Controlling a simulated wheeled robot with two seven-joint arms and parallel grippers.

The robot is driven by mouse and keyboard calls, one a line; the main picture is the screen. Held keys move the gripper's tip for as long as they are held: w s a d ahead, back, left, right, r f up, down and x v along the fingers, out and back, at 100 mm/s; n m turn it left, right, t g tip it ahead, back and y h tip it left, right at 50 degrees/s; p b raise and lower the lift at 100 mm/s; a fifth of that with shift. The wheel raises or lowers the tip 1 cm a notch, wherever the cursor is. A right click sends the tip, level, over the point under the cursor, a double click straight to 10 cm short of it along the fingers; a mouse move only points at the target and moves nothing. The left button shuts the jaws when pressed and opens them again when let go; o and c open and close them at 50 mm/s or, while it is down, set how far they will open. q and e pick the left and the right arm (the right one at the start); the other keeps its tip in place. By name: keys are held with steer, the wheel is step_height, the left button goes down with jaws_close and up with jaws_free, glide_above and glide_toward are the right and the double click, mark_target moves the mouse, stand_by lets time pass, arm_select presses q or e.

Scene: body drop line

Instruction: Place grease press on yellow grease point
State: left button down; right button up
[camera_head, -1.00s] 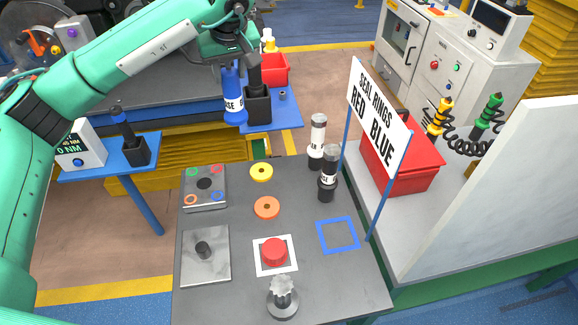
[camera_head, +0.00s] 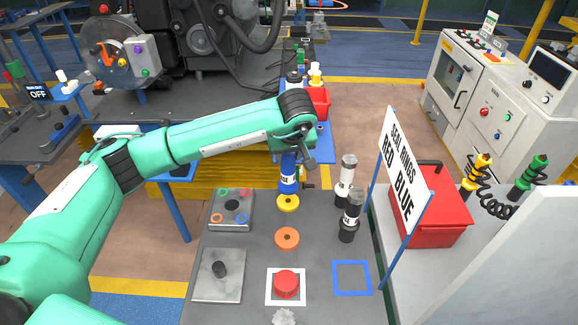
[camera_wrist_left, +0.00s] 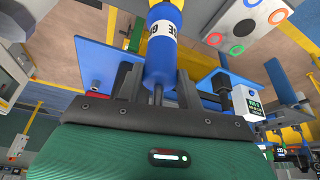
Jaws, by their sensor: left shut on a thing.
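The grease press (camera_head: 288,178) is a blue cylinder with a white label. My left gripper (camera_head: 290,150) is shut on it and holds it roughly upright; arm links partly hide the fingers. The press also shows in the left wrist view (camera_wrist_left: 163,62), between the fingers (camera_wrist_left: 158,92). The yellow grease point (camera_head: 288,203) is a yellow ring on the grey table. In the head view the press's lower end appears right at the ring's far edge; I cannot tell whether they touch. My right gripper is not in view.
On the grey table (camera_head: 240,258) are an orange ring (camera_head: 287,238), a red button (camera_head: 286,284), a plate with coloured rings (camera_head: 231,210) and two dark-and-white cylinders (camera_head: 347,180). The seal-rings sign (camera_head: 402,170) and a red box (camera_head: 436,205) stand at the right.

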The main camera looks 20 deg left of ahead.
mark_target(289, 170)
arm_select(q)
steer(key=shift+f, duration=0.8)
steer(key=shift+a+f+p, duration=0.1)
steer(key=shift+f+p, duration=0.5)
steer(key=shift+f, duration=1.5)
steer(key=c, duration=1.3)
jaws_free()
steer(key=shift+f, duration=0.1)
steer(key=shift+c, duration=0.2)
steer(key=o, duration=0.4)
steer(key=shift+o, duration=0.2)
